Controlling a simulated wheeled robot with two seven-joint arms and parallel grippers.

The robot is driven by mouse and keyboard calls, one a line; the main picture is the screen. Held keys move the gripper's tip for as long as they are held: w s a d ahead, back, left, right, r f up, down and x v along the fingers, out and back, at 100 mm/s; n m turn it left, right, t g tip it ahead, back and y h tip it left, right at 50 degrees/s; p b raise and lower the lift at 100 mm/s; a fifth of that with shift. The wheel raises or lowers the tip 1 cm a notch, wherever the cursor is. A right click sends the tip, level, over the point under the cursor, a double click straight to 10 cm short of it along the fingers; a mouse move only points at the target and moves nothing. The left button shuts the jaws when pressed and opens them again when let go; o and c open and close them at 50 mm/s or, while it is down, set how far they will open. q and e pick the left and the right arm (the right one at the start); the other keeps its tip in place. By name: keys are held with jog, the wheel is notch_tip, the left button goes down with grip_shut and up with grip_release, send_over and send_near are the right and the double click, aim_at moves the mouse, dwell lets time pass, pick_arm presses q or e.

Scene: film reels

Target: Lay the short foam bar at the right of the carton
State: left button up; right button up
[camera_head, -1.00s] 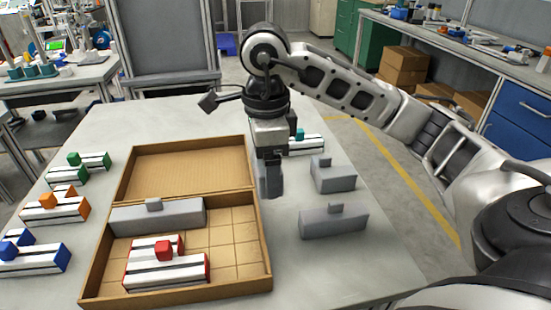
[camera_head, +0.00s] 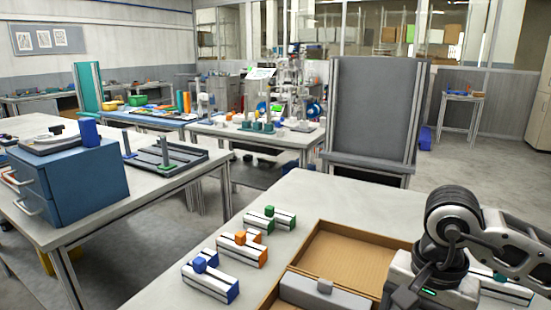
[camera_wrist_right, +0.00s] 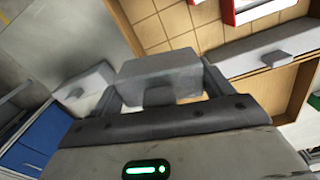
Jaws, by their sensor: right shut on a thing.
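In the right wrist view my right gripper (camera_wrist_right: 160,88) is shut on a short grey foam bar (camera_wrist_right: 158,68), with a finger at each end. The carton (camera_wrist_right: 133,28) shows beyond it, with a gridded floor; the bar overlaps its wall and floor in the picture, and I cannot tell its height. A long grey foam bar (camera_wrist_right: 265,48) lies in the carton. In the head view the carton (camera_head: 345,236) is cut off at the bottom, with the long bar (camera_head: 322,297) in it. My right wrist (camera_head: 452,245) covers its right side; the fingertips are hidden. My left gripper is out of view.
A red-and-white block (camera_wrist_right: 255,10) lies in the carton. Another grey bar (camera_wrist_right: 88,82) is outside it. Blue (camera_head: 212,278), orange (camera_head: 243,248) and green (camera_head: 270,219) blocks stand on the table left of the carton. A blue drawer unit (camera_head: 75,185) stands on a separate table.

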jog(key=n, duration=0.2)
jog(key=a+f+n, duration=0.1)
jog(key=n, duration=0.1)
jog(key=shift+a, duration=0.2)
jog(key=n, duration=0.2)
jog(key=a+f+n, duration=0.1)
jog(key=shift+s+n, duration=0.1)
jog(key=shift+n, duration=0.3)
